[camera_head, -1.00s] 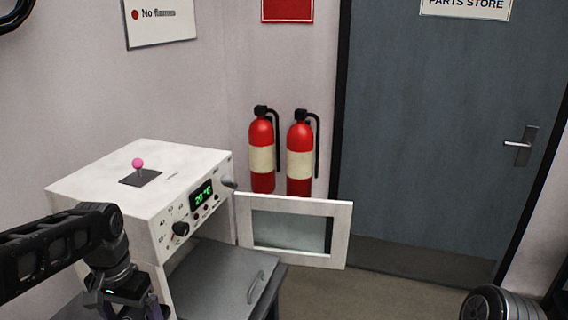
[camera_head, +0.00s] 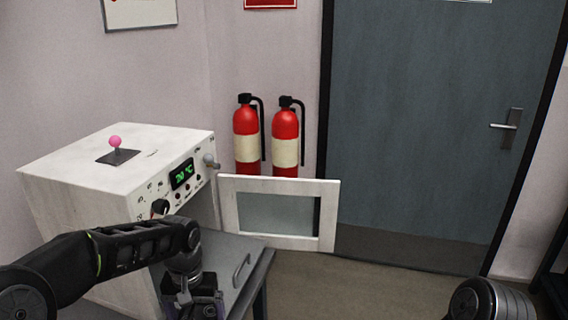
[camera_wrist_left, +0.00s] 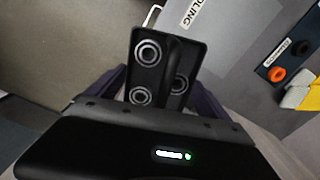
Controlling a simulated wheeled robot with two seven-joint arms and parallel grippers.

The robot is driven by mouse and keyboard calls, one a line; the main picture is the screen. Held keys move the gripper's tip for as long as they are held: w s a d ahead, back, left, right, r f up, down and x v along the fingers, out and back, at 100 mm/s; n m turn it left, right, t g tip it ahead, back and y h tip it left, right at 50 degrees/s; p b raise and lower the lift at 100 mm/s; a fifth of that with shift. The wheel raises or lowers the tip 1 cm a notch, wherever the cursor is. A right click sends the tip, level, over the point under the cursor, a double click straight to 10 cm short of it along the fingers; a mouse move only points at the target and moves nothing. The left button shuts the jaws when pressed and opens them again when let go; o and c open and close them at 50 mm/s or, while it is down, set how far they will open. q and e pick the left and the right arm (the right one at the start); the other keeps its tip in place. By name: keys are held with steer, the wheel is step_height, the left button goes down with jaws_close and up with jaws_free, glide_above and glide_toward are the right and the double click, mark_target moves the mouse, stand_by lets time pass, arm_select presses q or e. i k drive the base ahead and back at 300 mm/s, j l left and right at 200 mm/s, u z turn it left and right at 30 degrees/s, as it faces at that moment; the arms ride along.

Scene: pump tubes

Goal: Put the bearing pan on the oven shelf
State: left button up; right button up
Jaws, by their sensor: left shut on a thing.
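The bearing pan (camera_wrist_left: 170,92) is a small black pan in the left wrist view, with three ring-shaped bearings in it. My left gripper (camera_wrist_left: 160,95) is shut on it. In the head view my left gripper (camera_head: 193,300) is at the bottom edge, in front of the oven; I cannot make out the pan there. The oven (camera_head: 105,175) is a white box with a green display. Its door (camera_head: 228,215) is swung open to the right. My arm hides much of the oven front, and I cannot make out the shelf inside. My right gripper is out of view.
A grey surface with a handle (camera_head: 242,272) lies before the oven. Two red extinguishers (camera_head: 285,130) stand behind the oven door. The left wrist view shows a grey surface with a partly readable label (camera_wrist_left: 200,14), a dark panel (camera_wrist_left: 290,48) and a yellow object (camera_wrist_left: 300,93).

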mark_target(204, 257)
steer(key=k+l, duration=0.15)
steer(key=l, duration=0.25)
steer(key=k+l, duration=0.1)
steer(key=l, duration=0.3)
steer(key=k+l, duration=0.15)
steer(key=l, duration=0.3)
steer(key=u, duration=1.2)
steer(key=i+j, duration=0.4)
